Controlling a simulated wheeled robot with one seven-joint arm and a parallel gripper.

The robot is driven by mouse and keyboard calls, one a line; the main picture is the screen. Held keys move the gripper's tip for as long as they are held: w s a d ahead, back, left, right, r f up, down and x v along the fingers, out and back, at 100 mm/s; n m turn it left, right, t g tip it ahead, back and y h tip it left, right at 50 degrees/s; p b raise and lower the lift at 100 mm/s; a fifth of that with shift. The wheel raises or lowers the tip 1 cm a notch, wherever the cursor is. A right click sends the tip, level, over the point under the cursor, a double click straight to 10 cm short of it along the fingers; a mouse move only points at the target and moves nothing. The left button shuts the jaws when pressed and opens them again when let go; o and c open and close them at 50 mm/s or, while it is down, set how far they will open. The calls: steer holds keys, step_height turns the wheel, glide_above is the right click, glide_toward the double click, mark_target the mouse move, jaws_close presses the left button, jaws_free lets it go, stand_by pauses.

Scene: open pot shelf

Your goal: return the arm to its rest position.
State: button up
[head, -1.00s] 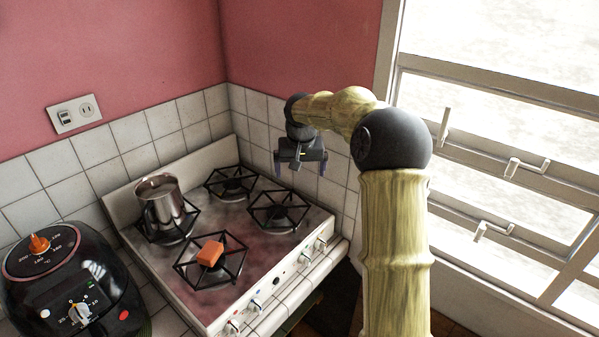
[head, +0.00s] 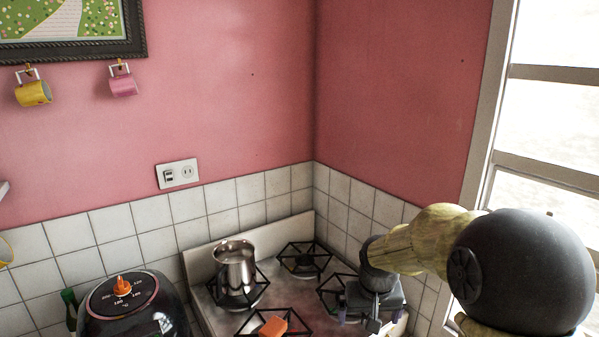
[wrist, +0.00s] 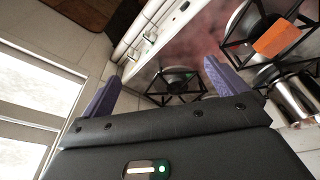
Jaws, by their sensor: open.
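My gripper (wrist: 158,88) is open and empty in the wrist view, its two purple fingers spread apart with the stove's side and a burner beyond them. In the head view my gripper (head: 374,322) is at the lower right, over the right part of the stove (head: 222,318); its fingertips are partly hidden near the frame's bottom edge. My arm reaches in from the right, bent at a dark round joint.
A steel pot (head: 235,270) stands on the back left burner. An orange block (head: 273,326) lies on the front left burner. A black air fryer (head: 130,310) stands left of the stove. Tiled walls and a window (head: 550,130) border the right side.

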steer(key=s+f, duration=0.4)
steer(key=s, duration=1.2)
steer(key=shift+a, duration=0.25)
